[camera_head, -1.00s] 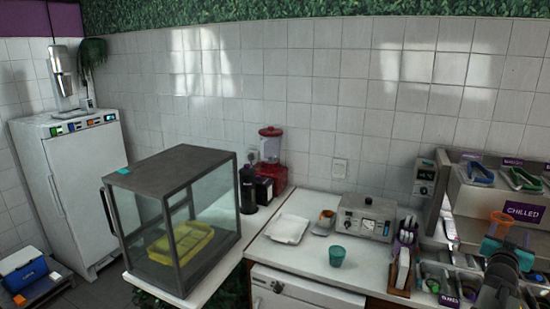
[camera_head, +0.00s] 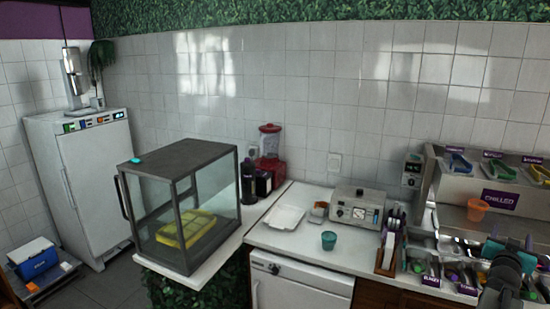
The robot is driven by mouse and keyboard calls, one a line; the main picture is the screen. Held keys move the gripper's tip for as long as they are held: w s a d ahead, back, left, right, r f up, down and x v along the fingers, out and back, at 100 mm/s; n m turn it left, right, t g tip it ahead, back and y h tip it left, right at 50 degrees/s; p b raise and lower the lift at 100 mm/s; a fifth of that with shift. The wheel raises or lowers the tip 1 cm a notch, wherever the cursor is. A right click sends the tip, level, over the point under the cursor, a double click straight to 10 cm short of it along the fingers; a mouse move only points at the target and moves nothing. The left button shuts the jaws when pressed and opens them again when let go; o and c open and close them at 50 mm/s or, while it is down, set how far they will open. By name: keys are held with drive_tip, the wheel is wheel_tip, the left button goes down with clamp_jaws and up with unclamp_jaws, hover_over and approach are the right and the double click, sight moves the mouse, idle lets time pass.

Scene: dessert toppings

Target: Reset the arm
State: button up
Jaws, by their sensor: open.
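My gripper (camera_head: 510,247) is at the right edge of the head view, over the topping bins by the chilled display. Its teal fingers are spread apart and I see nothing between them. An orange cup (camera_head: 477,210) stands on the chilled unit behind and left of the gripper, apart from it. A teal cup (camera_head: 328,240) stands upright on the white counter (camera_head: 290,246), well left of the gripper. My arm hides part of the bins at the lower right.
A glass case (camera_head: 180,205) with a yellow tray stands at the left. A grey appliance (camera_head: 356,212), a white tray (camera_head: 284,217) and a utensil holder (camera_head: 387,250) are on the counter. The chilled display (camera_head: 501,200) with scoops is at the right. The counter front is mostly clear.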

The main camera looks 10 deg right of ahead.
drive_tip(key=w+a+f+n+y+b, duration=0.1)
drive_tip(key=w+a+f+y, duration=0.1)
drive_tip(key=w+a+f, duration=0.45)
drive_tip(key=w+a+f+n+y, duration=0.15)
drive_tip(key=a+f, duration=0.25)
drive_tip(key=f, duration=0.5)
drive_tip(key=w+a+f+y+b, duration=0.1)
drive_tip(key=w+a+f+y, duration=0.2)
drive_tip(key=a+f, duration=0.4)
drive_tip(key=a+f+n+g+y+b, duration=0.2)
drive_tip(key=a+f+n+g+y, duration=0.3)
drive_tip(key=a+f, duration=1.75)
drive_tip(key=s+a+f+n+g+y+b, duration=0.1)
drive_tip(key=s+a+f+g+y, duration=0.1)
drive_tip(key=s+a+f, duration=0.7)
drive_tip(key=s+a+f+g+y+b, duration=0.25)
drive_tip(key=s+a+f, duration=0.35)
drive_tip(key=a, duration=0.6)
drive_tip(key=s+a+f+n+g, duration=0.1)
drive_tip(key=s+a+f+g, duration=0.1)
drive_tip(key=s, duration=0.4)
drive_tip(key=s+a+f+n+g, duration=0.1)
drive_tip(key=s+a+f+g, duration=0.1)
drive_tip(key=s+a, duration=0.2)
drive_tip(key=s+a+f+n+g+h+b, duration=0.1)
drive_tip(key=s+a, duration=0.3)
drive_tip(key=s, duration=0.4)
drive_tip(key=shift+s+f+g, duration=0.15)
drive_tip(key=shift+f+g, duration=0.5)
drive_tip(key=shift+f, duration=0.2)
